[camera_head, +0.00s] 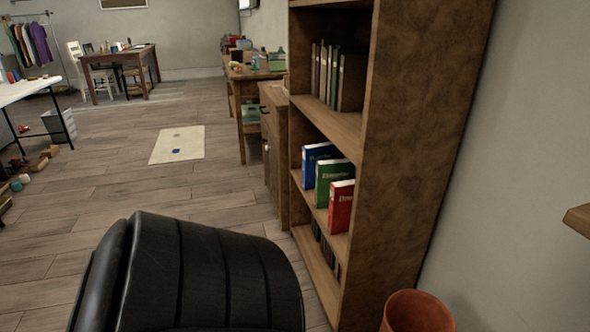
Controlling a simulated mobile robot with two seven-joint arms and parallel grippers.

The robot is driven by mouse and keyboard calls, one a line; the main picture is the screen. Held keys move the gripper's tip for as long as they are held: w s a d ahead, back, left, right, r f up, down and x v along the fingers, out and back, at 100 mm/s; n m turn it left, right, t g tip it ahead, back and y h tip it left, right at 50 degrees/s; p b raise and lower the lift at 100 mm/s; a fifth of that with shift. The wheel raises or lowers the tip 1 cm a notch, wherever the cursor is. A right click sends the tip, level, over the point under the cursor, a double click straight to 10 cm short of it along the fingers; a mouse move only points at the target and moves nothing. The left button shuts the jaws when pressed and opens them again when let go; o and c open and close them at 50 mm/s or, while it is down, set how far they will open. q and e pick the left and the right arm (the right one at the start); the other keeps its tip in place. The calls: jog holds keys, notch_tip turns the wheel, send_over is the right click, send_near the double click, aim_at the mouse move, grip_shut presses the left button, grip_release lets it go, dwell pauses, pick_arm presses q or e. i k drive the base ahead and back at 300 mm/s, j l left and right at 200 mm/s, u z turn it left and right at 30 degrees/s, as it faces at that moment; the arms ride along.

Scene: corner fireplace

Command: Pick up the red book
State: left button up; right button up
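The red book (341,207) stands upright on a middle shelf of the wooden bookcase (428,120), at the near end of a short row. A green book (331,183) and a blue book (315,160) stand beside it, farther back. The red book's cover faces out toward the open side, and its lower right edge is close to the bookcase's side panel. Neither of my grippers shows in the head view.
A black padded chair (190,270) fills the lower left foreground, before the bookcase. A terracotta pot (417,312) stands at the bottom right by the wall. Open wooden floor (130,190) lies to the left, with a pale mat (177,144). Tables stand farther back.

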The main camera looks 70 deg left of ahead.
aim_at(341, 193)
jog(key=u, duration=1.9)
